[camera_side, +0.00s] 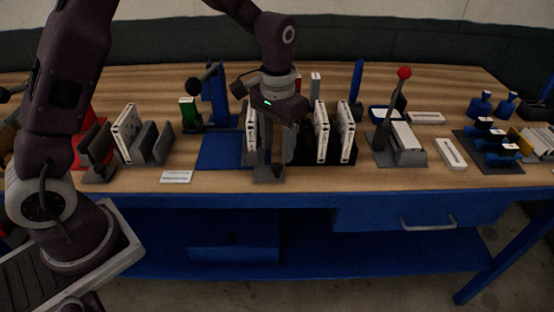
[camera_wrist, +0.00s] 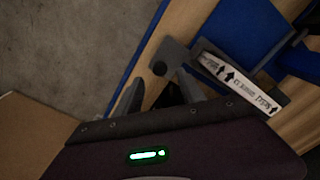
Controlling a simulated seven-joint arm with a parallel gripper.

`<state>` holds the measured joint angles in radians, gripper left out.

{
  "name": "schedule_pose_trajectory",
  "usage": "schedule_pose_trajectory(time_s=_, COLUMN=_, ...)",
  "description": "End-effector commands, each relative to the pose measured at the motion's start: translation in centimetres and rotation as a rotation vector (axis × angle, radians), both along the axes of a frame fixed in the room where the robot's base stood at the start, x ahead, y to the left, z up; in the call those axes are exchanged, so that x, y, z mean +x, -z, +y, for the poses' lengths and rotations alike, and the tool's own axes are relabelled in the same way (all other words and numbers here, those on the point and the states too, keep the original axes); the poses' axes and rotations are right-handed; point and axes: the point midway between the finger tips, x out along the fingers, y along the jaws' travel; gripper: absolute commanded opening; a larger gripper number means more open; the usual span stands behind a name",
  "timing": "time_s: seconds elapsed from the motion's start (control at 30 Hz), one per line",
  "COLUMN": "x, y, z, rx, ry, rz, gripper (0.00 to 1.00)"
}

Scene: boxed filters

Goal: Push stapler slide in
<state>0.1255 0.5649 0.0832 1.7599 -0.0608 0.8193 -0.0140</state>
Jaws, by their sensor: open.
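My gripper (camera_side: 277,140) points down at the table's front edge, left of two upright white boxes; its fingertips are partly hidden in the side view. In the wrist view my gripper (camera_wrist: 161,85) shows two dark fingers apart with nothing clearly held between them. A grey piece (camera_side: 269,173), possibly the stapler slide, lies just below my gripper at the front edge. It also shows in the wrist view (camera_wrist: 172,54) just beyond the fingertips. Whether the fingers touch it I cannot tell. A white lettered box (camera_wrist: 240,86) lies to its right in that view.
A blue pad (camera_side: 219,151) lies left of my gripper. White boxes (camera_side: 321,132) stand upright close on its right. A grey lever device (camera_side: 407,157) with a red knob stands further right. A white box (camera_side: 127,133) stands in a grey holder at left. Bare wood shows along the front.

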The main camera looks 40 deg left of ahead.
Motion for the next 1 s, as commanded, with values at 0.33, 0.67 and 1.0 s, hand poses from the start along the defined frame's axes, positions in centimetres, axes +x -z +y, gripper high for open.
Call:
schedule_pose_trajectory(time_s=0.33, x=-0.1, y=4.9, z=0.0, rx=0.000, ry=0.000, rz=0.001, gripper=0.47)
schedule_pose_trajectory(time_s=0.67, x=-0.1, y=4.9, z=0.0, rx=0.000, ry=0.000, rz=-0.001, gripper=0.25)
schedule_pose_trajectory(time_s=1.0, x=-0.1, y=4.9, z=0.0, rx=0.000, ry=0.000, rz=-0.001, gripper=0.00)
